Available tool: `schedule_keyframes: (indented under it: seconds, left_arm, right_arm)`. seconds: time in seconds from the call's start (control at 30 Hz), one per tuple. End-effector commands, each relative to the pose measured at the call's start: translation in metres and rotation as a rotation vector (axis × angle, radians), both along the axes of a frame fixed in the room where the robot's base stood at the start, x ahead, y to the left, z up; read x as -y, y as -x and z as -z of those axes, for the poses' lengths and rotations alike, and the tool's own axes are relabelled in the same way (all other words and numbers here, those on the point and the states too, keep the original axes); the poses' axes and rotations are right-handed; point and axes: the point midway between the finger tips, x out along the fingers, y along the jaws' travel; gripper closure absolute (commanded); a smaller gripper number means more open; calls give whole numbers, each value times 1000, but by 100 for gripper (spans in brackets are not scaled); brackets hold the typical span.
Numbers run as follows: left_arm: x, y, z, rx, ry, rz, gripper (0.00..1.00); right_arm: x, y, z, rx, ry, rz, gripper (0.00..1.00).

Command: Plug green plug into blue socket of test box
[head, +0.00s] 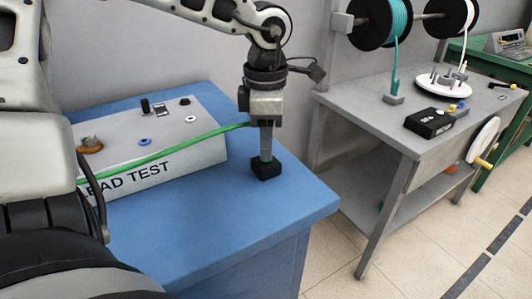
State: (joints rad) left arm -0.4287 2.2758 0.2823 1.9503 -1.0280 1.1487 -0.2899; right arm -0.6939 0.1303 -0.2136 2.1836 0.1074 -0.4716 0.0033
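The grey test box (190,151) stands on the blue table, its front lettered "EAD TEST" where visible. The blue socket (145,141) is a small blue ring on the box top and looks empty. A green cable (165,152) runs across the box front up to the gripper's side. The green plug cannot be made out clearly. My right gripper is out of view.
The box top also holds a brown-orange knob (90,145), a black switch (145,106) and a white-ringed socket (190,119). The blue table (235,215) is clear in front. A grey bench (365,118) with wire spools stands to the right.

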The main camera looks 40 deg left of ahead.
Motion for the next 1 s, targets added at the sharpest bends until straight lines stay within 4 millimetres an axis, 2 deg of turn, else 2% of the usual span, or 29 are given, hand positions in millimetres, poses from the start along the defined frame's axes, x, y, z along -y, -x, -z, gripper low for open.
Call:
schedule_keyframes:
  seconds: [0.1, 0.13, 0.23, 0.27, 0.33, 0.37, 0.4, 1.0]
  left_arm:
    - [0, 0, -1, 0, 0, 0, 65]
    - [0, 0, -1, 0, 0, 0, 67]
    - [0, 0, -1, 0, 0, 0, 95]
    - [0, 0, -1, 0, 0, 0, 100]
    - [0, 0, -1, 0, 0, 0, 100]
    - [0, 0, -1, 1, -1, 0, 89]
    - [0, 0, -1, 1, -1, 0, 100]
    - [0, 0, -11, 1, 0, 0, 100]
  right_arm:
    - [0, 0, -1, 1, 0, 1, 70]
    - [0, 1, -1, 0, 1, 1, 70]
    - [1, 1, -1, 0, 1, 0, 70]
    - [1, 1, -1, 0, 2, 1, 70]
    - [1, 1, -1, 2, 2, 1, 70]
    - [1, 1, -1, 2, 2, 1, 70]
    - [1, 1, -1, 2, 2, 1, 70]
    - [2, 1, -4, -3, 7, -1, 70]
